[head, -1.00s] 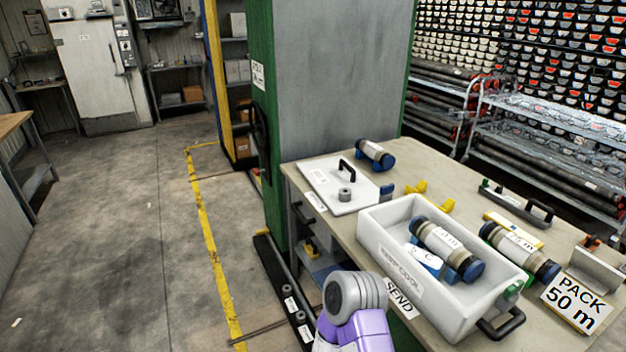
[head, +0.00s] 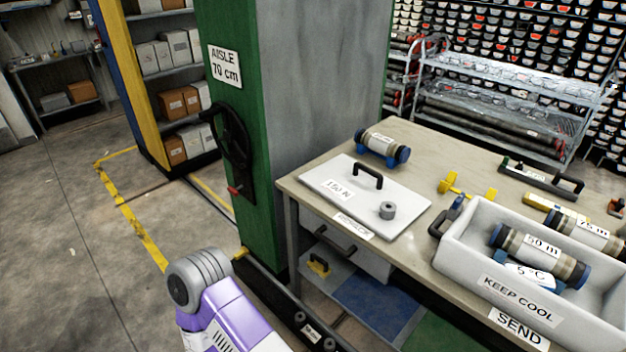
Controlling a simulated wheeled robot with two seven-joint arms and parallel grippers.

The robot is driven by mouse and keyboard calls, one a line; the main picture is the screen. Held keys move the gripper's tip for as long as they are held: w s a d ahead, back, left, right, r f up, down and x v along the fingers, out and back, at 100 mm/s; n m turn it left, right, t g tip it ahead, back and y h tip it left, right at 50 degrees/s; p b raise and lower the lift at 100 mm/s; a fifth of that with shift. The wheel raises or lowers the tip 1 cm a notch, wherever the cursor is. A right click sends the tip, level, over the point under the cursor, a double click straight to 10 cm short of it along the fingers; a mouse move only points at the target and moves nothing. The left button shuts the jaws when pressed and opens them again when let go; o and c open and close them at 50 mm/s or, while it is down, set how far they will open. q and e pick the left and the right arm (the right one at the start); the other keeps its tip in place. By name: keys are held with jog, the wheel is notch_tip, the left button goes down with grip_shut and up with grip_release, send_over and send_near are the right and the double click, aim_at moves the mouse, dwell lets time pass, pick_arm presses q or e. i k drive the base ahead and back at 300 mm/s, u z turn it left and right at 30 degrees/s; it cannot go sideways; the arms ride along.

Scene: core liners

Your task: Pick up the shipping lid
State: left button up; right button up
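The shipping lid (head: 345,206) is a flat white panel lying on the left part of the table. It has a black arched handle (head: 368,174), a label reading 150 N, and a small grey ring-shaped weight (head: 388,210) on it. The white shipping box (head: 452,246), marked KEEP COOL, stands open to its right with a core liner (head: 540,256) labelled 50 m inside. One of my purple and grey arm links shows at the bottom, left of the table. Neither gripper is in view.
The table (head: 420,160) also holds a blue-capped liner (head: 383,147) behind the lid, a yellow cradle (head: 465,188) and a black-handled tool (head: 542,180). A green and grey cabinet (head: 290,90) stands at the table's left. Open floor (head: 70,260) lies farther left.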

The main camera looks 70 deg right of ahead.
aim_at(385, 206)
jog(key=z, duration=0.55)
jog(key=i, duration=1.55)
jog(key=z, duration=1.2)
